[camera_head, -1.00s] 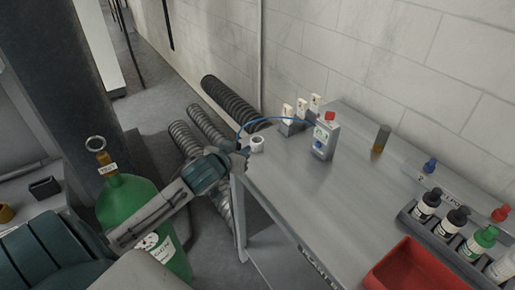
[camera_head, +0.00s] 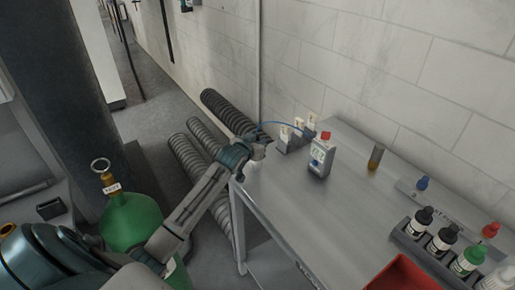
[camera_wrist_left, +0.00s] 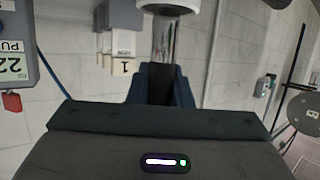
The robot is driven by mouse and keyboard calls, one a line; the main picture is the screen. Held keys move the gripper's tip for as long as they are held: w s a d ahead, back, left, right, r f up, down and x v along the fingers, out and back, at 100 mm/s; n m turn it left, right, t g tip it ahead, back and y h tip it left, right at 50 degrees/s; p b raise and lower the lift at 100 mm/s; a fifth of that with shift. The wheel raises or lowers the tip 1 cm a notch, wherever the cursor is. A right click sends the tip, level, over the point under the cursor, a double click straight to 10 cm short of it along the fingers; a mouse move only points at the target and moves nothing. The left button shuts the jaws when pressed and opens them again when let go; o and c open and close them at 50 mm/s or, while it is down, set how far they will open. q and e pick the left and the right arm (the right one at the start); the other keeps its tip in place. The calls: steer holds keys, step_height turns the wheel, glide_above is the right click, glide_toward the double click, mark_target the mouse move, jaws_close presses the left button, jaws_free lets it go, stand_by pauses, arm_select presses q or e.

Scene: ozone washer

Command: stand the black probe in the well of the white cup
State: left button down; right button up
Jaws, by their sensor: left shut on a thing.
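The white cup (camera_head: 258,153) stands near the far left corner of the steel table, mostly hidden by my left gripper (camera_head: 264,145). In the left wrist view a white round rim (camera_wrist_left: 178,6), likely the cup, shows at the top edge, just beyond the dark fingers (camera_wrist_left: 155,85). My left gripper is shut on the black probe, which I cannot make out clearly. A blue cable (camera_head: 283,123) arcs from the gripper area to the grey meter (camera_head: 320,158). I cannot tell whether the probe is over or in the cup's well. My right gripper is not in view.
Small white boxes (camera_head: 298,124) stand behind the meter by the wall. An amber vial (camera_head: 376,157), a rack of bottles (camera_head: 410,231) and a red tray (camera_head: 402,275) are farther right. The table (camera_head: 290,205) is clear in front. A green cylinder (camera_head: 130,222) stands left on the floor.

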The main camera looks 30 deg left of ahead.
arm_select(q)
step_height(320, 180, down, 2)
steer(key=shift+s+f+p, duration=0.1)
steer(key=shift+f+p, duration=0.05)
steer(key=shift+p, duration=0.45)
steer(key=shift+f, duration=0.55)
steer(key=shift+f, duration=0.1)
steer(key=c, duration=1.3)
jaws_free()
